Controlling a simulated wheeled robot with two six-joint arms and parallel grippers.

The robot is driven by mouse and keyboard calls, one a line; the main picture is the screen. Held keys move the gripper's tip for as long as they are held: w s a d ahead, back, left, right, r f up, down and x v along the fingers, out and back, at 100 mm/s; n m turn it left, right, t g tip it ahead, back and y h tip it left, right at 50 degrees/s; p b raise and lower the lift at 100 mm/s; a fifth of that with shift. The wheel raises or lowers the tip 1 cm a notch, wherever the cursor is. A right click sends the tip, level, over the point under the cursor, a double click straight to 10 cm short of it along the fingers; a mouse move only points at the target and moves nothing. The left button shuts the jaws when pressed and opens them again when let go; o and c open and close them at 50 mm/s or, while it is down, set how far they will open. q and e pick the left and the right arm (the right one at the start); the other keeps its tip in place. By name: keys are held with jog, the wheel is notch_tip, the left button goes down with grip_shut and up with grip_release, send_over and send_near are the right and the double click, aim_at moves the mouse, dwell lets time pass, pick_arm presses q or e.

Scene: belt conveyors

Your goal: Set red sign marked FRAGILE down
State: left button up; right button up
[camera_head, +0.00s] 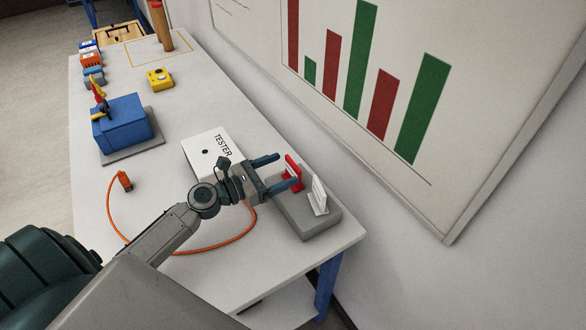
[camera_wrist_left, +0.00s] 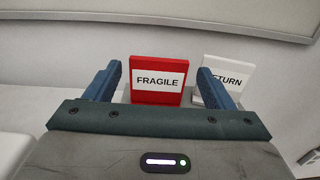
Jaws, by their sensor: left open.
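The red sign marked FRAGILE (camera_head: 292,172) stands upright on a grey block (camera_head: 304,225) at the near right end of the table. It also shows in the left wrist view (camera_wrist_left: 157,79), facing me between the fingers. My left gripper (camera_head: 272,173) is open, with one finger on each side of the sign; in the wrist view there is a gap on both sides (camera_wrist_left: 160,85). My right gripper is not in view.
A white TESTER box (camera_head: 208,153) lies next to my left wrist. An orange cable (camera_head: 113,216) loops under my arm. A blue box (camera_head: 122,122) and a yellow device (camera_head: 160,77) stand farther back. A wall with a chart board (camera_head: 415,185) borders the table's right side.

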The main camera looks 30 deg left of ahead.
aim_at(291, 166)
pick_arm(q)
jog(key=shift+w+d, duration=0.3)
jog(key=shift+w, duration=0.15)
jog(key=shift+w+d+p, duration=0.2)
jog(key=shift+w+p, duration=0.2)
jog(key=shift+p, duration=0.1)
jog(key=p+x, duration=0.1)
jog(key=x, duration=0.2)
jog(key=shift+w+p, duration=0.15)
jog(key=shift+p, duration=0.2)
jog(key=shift+w+d+f, duration=0.15)
jog(key=shift+w+d, duration=0.25)
jog(key=shift+w, duration=0.05)
jog(key=shift+c, duration=0.8)
jog(key=c, duration=0.7)
pick_arm(e)
jog(key=r, duration=0.3)
jog(key=shift+w+a+r, duration=0.1)
jog(key=shift+w+r, duration=0.05)
jog(key=shift+w, duration=0.2)
pick_arm(q)
jog(key=shift+o, duration=0.2)
